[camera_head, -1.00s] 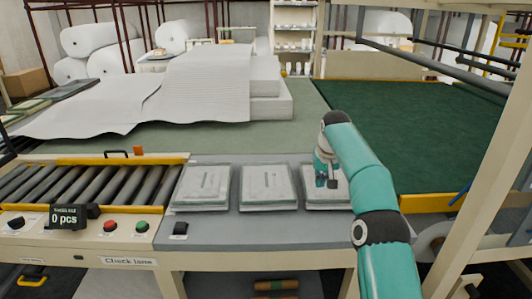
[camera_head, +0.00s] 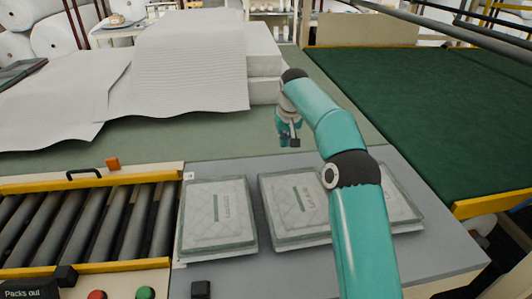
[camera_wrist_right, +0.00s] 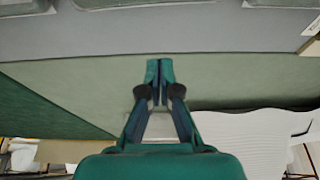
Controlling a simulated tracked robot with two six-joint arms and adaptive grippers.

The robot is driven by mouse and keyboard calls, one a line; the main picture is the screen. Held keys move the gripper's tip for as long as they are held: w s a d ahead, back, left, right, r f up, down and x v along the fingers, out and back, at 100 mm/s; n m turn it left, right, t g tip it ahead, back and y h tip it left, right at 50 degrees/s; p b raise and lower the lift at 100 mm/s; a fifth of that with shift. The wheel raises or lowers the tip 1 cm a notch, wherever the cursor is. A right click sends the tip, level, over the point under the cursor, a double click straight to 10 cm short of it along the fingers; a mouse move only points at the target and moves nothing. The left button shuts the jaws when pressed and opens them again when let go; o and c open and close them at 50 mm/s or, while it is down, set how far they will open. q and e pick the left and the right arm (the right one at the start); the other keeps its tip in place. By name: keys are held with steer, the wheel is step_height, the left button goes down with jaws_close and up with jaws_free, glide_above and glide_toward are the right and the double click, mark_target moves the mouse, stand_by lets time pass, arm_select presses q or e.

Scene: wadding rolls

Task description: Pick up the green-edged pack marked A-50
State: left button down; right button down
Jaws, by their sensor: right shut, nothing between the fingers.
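Three flat, clear-wrapped packs with green edges lie in a row on the grey table: a left pack (camera_head: 217,230), a middle pack (camera_head: 290,222) and a right pack (camera_head: 403,208). Each of the left and middle packs has a green strip and print too small to read, so I cannot tell which is A-50. My right arm hides part of the right pack. My right gripper (camera_head: 289,143) is shut and empty, beyond the middle pack and apart from it. In the right wrist view the gripper (camera_wrist_right: 159,68) has its fingertips together. My left gripper is not in view.
A roller conveyor (camera_head: 85,225) with yellow rails adjoins the table (camera_head: 320,262) on the left. White quilted sheets (camera_head: 185,70) and stacked slabs lie behind on a green surface (camera_head: 130,150). A dark green belt (camera_head: 440,120) lies at the right.

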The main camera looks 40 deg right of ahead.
steer(key=x, duration=0.6)
steer(key=p+x, duration=0.1)
steer(key=x, duration=0.2)
steer(key=shift+w+d+f, duration=0.2)
steer(key=shift+d, duration=0.2)
steer(key=shift+s+f, duration=0.1)
steer(key=shift+f, duration=0.15)
steer(key=shift+s+a, duration=0.5)
steer(key=shift+s, duration=0.3)
steer(key=shift+s+a, duration=0.5)
steer(key=shift+s, duration=0.3)
steer(key=shift+a, duration=0.1)
